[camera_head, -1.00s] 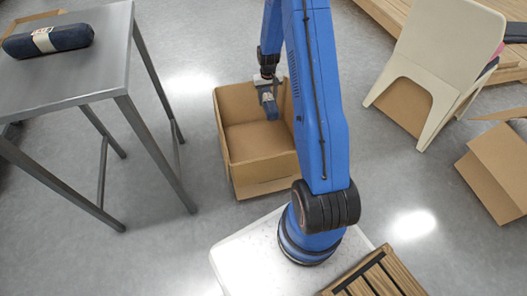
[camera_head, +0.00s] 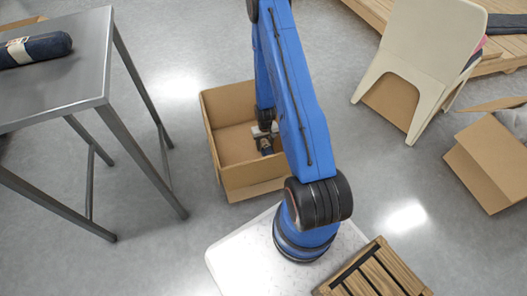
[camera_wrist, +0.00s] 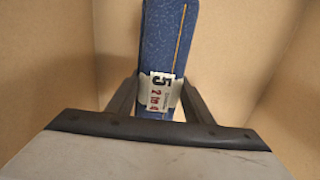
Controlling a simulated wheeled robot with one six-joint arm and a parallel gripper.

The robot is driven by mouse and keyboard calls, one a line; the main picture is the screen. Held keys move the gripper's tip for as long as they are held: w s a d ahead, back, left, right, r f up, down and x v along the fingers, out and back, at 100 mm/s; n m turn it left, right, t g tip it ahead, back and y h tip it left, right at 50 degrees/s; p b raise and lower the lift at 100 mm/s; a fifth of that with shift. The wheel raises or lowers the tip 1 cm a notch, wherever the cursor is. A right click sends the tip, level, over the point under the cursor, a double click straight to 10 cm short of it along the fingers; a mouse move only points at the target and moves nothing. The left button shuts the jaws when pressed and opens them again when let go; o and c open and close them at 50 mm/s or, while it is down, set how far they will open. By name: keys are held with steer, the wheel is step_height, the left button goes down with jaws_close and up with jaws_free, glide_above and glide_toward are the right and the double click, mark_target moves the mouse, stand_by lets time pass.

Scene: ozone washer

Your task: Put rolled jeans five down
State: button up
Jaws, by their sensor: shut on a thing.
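The rolled jeans five (camera_wrist: 165,45) are a dark blue denim roll with a pale paper band marked "5" in the wrist view. My gripper (camera_wrist: 158,105) is shut on them at the band, one finger on each side. In the head view the roll (camera_head: 266,147) shows only in part, inside the open cardboard box (camera_head: 235,145), with my arm hiding the rest. The box's brown walls surround the roll in the wrist view. I cannot tell whether the roll touches the box floor.
A grey metal table (camera_head: 75,85) at left holds another denim roll (camera_head: 35,49). A cream chair (camera_head: 425,55) stands at upper right. An open cardboard box (camera_head: 490,160) lies at right. A wooden slatted crate (camera_head: 372,275) is at bottom right. Bare floor lies between table and box.

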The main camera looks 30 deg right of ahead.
steer(key=shift+f, duration=2.5)
steer(key=o, duration=1.3)
steer(key=shift+f, duration=0.1)
